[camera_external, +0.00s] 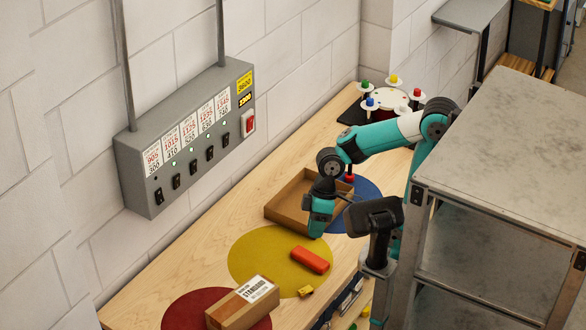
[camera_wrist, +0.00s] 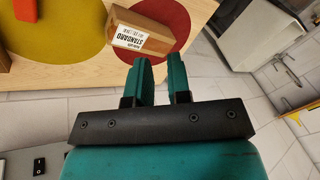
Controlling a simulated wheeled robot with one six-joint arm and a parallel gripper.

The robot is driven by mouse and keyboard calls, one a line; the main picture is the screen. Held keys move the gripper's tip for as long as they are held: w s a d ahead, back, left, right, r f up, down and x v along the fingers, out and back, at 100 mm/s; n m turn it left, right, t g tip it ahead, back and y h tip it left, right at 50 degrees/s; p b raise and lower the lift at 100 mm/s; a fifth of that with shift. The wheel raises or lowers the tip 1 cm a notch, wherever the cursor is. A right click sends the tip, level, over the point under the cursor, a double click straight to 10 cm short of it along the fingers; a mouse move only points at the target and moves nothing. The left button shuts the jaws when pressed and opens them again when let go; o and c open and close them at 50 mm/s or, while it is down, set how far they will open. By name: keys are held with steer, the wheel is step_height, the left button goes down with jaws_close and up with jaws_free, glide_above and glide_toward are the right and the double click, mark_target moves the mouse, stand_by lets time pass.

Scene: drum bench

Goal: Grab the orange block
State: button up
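The orange block (camera_external: 311,259) lies flat on the right part of the yellow circle (camera_external: 262,262) on the bench. In the wrist view, an orange-red corner that looks like the block (camera_wrist: 22,6) is cut off at the top left edge. My gripper (camera_external: 320,216) is above the bench, up and to the right of the block in the outside view, apart from it and beside the open tray. In the wrist view, the two teal fingers of my gripper (camera_wrist: 161,68) stand apart with nothing between them.
A cardboard box (camera_external: 243,303) labelled STANDARD stands on the red circle (camera_external: 190,309). A small yellow block (camera_external: 305,291) lies near the orange one. A brown tray (camera_external: 287,207) sits by the blue circle (camera_external: 367,190). A grey switch panel (camera_external: 185,140) hangs on the wall.

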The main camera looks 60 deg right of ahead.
steer(key=o, duration=1)
steer(key=m+h+p, duration=0.2)
steer(key=m+h, duration=0.2)
steer(key=m, duration=0.4)
glide_above(310, 255)
step_height(310, 255, down, 14)
steer(key=f, duration=0.1)
steer(key=f+p, duration=0.1)
steer(key=f, duration=0.4)
steer(key=f+p, duration=0.1)
steer(key=f, duration=0.5)
steer(key=shift+s+d+f, duration=0.15)
steer(key=shift+d+f, duration=0.05)
steer(key=shift+a+f+p, duration=0.2)
steer(key=shift+f+p, duration=0.8)
steer(key=shift+f, duration=2)
